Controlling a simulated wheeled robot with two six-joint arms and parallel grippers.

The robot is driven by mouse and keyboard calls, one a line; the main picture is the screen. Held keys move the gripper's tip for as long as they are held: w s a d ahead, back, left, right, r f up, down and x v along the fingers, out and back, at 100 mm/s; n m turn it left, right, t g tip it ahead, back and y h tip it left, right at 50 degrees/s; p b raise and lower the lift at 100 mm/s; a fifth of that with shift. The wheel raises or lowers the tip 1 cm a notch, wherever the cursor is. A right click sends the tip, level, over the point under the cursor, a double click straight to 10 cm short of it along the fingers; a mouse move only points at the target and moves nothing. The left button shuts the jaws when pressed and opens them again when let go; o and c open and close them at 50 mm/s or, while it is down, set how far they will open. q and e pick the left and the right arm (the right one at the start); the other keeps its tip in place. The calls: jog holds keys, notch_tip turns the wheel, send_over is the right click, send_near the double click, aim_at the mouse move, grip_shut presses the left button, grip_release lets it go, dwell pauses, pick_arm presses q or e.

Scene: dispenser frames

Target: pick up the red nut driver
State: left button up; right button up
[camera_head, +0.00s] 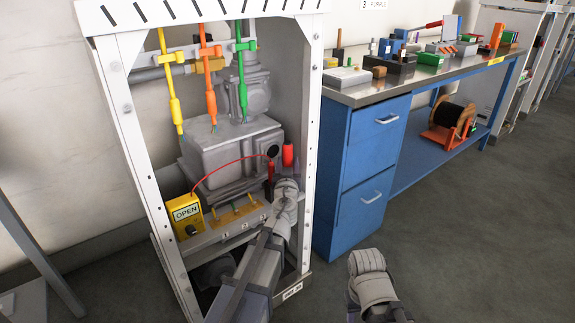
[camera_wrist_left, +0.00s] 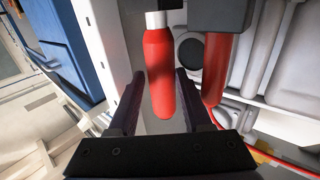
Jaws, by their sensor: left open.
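The red nut driver (camera_head: 288,154) stands near the right post of the white frame in the head view. In the left wrist view its rounded red handle (camera_wrist_left: 160,75) has a pale collar and a dark part beyond it. My left gripper (camera_head: 284,178) is close to it, partly hidden by my own wrist in the head view. In the left wrist view the open fingers (camera_wrist_left: 160,88) lie on either side of the handle, with gaps visible on both sides. My right arm shows at the bottom, but its gripper does not.
A second red handle (camera_wrist_left: 218,70) hangs in a dark block close beside the right finger. Yellow, orange and green tools hang above a grey machine (camera_head: 222,155). A blue bench (camera_head: 362,150) stands right.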

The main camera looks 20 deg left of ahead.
pick_arm(q)
jog(key=x, duration=0.5)
jog(key=shift+a+r, duration=0.1)
jog(key=shift+a, duration=0.05)
grip_shut()
dwell(1.3)
